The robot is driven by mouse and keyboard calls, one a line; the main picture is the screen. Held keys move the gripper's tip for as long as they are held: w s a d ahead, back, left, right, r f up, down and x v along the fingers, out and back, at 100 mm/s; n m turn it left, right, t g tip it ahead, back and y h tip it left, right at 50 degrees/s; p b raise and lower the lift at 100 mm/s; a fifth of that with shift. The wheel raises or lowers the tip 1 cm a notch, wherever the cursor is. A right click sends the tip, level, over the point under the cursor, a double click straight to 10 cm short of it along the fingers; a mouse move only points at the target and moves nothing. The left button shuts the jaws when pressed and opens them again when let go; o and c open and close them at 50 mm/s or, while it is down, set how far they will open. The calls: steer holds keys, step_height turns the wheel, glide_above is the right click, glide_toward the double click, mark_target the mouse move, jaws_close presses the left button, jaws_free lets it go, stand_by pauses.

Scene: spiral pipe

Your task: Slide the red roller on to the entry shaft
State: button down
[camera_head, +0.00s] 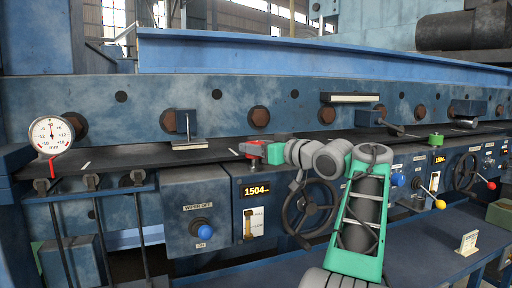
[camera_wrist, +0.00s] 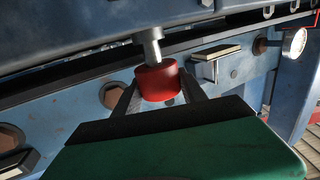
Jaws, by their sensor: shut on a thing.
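The red roller (camera_wrist: 158,82) sits between the two dark fingers of my gripper (camera_wrist: 157,88) in the wrist view, and the fingers are shut on it. A grey metal shaft (camera_wrist: 150,45) with a wider collar meets the roller's upper end. I cannot tell how far, if at all, the shaft is inside the roller. In the head view the red roller (camera_head: 251,149) is small and partly hidden by my gripper (camera_head: 259,153), at the dark ledge of the blue machine. The shaft does not show clearly there.
A dial gauge (camera_head: 51,134) stands at the left of the ledge. A green roller (camera_head: 435,141) stands on the ledge at the right. A handwheel (camera_head: 311,209) and a blue knob (camera_head: 201,228) project from the front panel below. Brackets (camera_head: 187,129) stick out along the machine's face.

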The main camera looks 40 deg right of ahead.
steer(key=shift+f+b, duration=0.9)
steer(key=shift+f, duration=0.2)
steer(key=c, duration=0.8)
jaws_free()
steer(key=shift+c, duration=0.2)
steer(key=shift+o, duration=1.3)
steer(key=shift+f, duration=0.1)
steer(key=s+b, duration=0.1)
steer(key=s, duration=0.7)
steer(key=shift+r, duration=0.35)
